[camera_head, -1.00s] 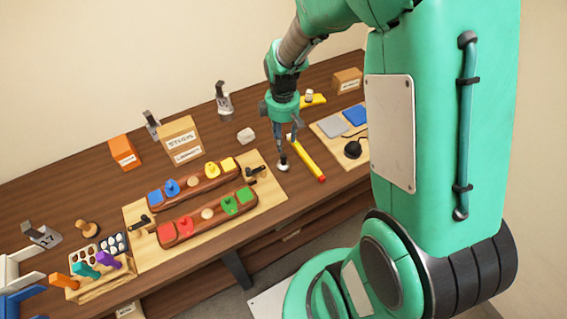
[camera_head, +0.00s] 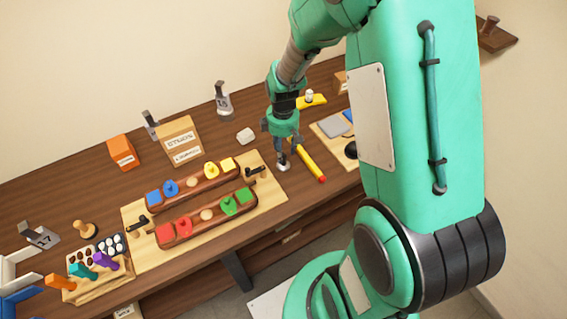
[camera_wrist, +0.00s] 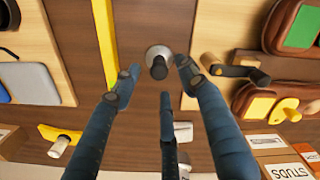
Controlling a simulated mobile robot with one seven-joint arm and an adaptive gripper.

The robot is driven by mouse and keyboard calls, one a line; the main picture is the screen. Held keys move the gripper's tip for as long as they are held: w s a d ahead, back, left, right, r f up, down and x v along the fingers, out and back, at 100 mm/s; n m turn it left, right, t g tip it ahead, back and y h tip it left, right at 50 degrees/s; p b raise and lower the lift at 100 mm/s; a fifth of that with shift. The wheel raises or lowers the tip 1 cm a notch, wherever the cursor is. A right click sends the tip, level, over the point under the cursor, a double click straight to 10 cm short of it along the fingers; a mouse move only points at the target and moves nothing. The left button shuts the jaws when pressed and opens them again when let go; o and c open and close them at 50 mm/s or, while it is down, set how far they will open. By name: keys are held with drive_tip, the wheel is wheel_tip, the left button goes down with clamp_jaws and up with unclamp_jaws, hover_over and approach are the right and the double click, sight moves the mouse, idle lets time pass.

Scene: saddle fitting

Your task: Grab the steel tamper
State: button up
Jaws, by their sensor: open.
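The steel tamper (camera_wrist: 158,54) stands on the dark wooden bench, with a round silver base and a dark knob handle pointing up at the wrist camera. In the head view the tamper (camera_head: 283,167) shows as a small pale disc just below my fingers, partly hidden by them. My gripper (camera_wrist: 160,80) is open and empty in the wrist view, its blue fingers spread around the near side of the tamper's handle. In the head view my gripper (camera_head: 286,152) points down, close above the tamper. I cannot tell whether any finger touches it.
A yellow stick with a red end (camera_head: 309,161) lies close to the right of the tamper. A board (camera_head: 271,205) with clamps and two block-filled holders is to the left. A white block (camera_head: 245,136) and a box labelled STUDS (camera_wrist: 287,172) stand farther back.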

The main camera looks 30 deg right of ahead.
drive_tip(key=shift+f+b, duration=0.6)
drive_tip(key=shift+f, duration=1.85)
clamp_jaws()
